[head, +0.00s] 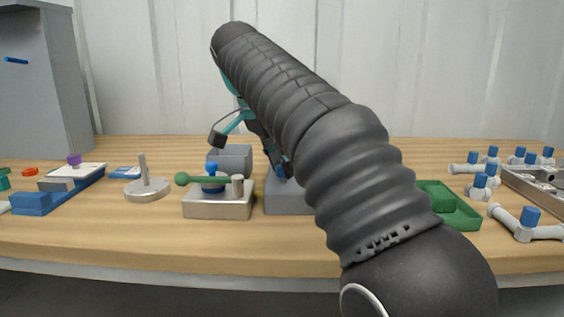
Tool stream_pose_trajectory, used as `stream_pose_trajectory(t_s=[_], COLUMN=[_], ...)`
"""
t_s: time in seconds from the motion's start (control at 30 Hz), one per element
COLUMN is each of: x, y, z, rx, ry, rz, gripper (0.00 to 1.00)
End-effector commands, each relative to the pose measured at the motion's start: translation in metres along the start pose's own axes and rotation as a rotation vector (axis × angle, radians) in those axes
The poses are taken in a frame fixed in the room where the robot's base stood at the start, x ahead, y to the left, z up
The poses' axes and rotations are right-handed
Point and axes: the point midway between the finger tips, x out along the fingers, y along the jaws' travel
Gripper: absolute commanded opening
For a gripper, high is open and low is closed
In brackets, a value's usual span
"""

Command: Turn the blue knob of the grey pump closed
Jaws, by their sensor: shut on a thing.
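The grey pump (285,201) stands on the wooden table near the middle, partly hidden behind my arm. Its blue knob (284,170) shows only as a small blue patch on top, beside my dark fingers. My gripper (277,160) reaches down from above with its fingers at the knob and is shut on it. My arm covers the right part of the pump and much of the gripper. How far the knob is turned cannot be seen.
Left of the pump is a metal block (218,206) with a green lever (208,179) and blue cap. A grey bin (235,157) stands behind. A green tray (463,214) and several blue-capped pipe fittings (527,224) are at right. The front table strip is clear.

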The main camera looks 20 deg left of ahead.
Motion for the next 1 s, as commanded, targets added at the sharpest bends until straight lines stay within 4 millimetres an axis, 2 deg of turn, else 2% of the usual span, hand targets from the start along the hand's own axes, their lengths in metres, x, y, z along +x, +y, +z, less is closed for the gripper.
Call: stream_pose_trajectory(t_s=[0.3,0.73,0.77,0.83,0.87,1.0], x=[-0.0009,-0.001,-0.001,-0.0009,-0.0009,-0.0006], y=[-0.0011,-0.0011,-0.0011,-0.001,-0.0009,-0.0007], z=[0.0002,0.0001,0.0001,0.0001,0.0001,0.0], rx=[0.075,0.083,0.083,0.083,0.083,0.083], ry=[-0.001,0.0,0.0,0.0,0.0,0.0], rz=[0.027,0.03,0.03,0.03,0.03,0.032], gripper=[0.0,0.0,0.33,0.5,0.56,0.56])
